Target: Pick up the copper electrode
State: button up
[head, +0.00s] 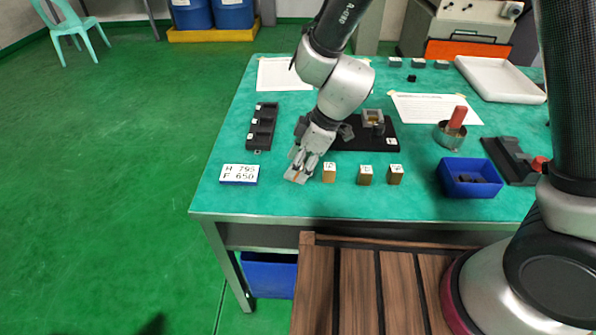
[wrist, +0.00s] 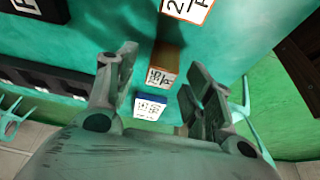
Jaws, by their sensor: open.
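A copper-brown block with a white label (wrist: 163,65), which looks like the copper electrode, stands between my open fingers in the wrist view. In the head view it is mostly hidden by my gripper (head: 298,174). My gripper is low over the table's front left. In the wrist view its fingers (wrist: 158,100) are apart, one on each side of the block; I cannot tell whether either touches it. To its right in the head view stand three more labelled blocks, one copper-orange (head: 329,174) and two browner (head: 365,176), (head: 395,175).
A sign reading H 795 F 650 (head: 239,174) lies left of my gripper. A black rack (head: 262,127) and a black plate with a fixture (head: 350,143) are behind. A blue bin (head: 470,190) and a tin (head: 448,135) stand right. The front edge is close.

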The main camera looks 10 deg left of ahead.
jog(key=shift+f, duration=0.1)
jog(key=c, duration=1.1)
grip_shut()
